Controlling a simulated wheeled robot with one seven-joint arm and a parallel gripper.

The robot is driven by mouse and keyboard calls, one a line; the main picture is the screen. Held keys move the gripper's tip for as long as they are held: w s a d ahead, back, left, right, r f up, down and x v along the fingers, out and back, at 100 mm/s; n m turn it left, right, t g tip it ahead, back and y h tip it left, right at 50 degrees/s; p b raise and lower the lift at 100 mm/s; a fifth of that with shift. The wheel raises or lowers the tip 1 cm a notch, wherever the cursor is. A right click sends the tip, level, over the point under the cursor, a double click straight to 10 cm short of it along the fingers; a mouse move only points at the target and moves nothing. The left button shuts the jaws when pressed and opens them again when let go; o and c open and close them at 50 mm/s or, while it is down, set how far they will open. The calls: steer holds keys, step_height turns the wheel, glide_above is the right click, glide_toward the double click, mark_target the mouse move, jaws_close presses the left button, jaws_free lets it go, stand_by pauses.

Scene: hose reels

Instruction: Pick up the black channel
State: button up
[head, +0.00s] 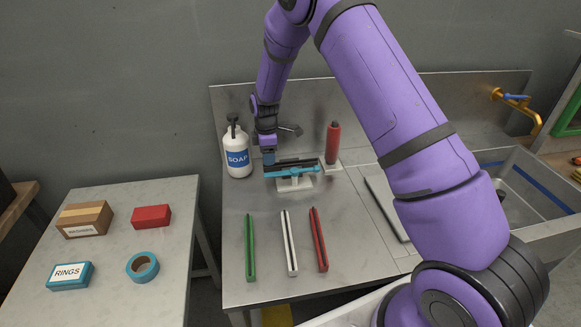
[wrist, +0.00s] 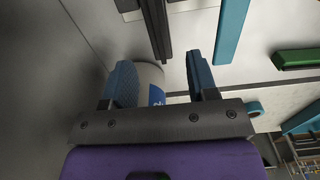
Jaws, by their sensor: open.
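The black channel (head: 298,162) is a long dark bar at the back of the metal counter, beside a teal bar (head: 298,173) over a pale stand (head: 294,184). In the wrist view the black channel (wrist: 157,30) runs down from the top edge toward the gap between the fingers. The teal bar (wrist: 232,30) lies to its right, apart from it. My gripper (head: 268,157) is by the left end of the black channel in the head view. In the wrist view my gripper (wrist: 161,62) has its blue fingers spread, with nothing gripped.
A soap bottle (head: 238,156) stands close left of my gripper. A red bottle (head: 332,143) stands to the right. Green (head: 250,250), white (head: 290,245) and red (head: 319,240) channels lie in front. A side table (head: 110,243) holds boxes and tape. A sink (head: 535,185) is at right.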

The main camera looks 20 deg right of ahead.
step_height(320, 180, down, 5)
steer(key=shift+s+d+f, duration=0.1)
steer(key=shift+c, duration=0.4)
steer(key=c, duration=0.8)
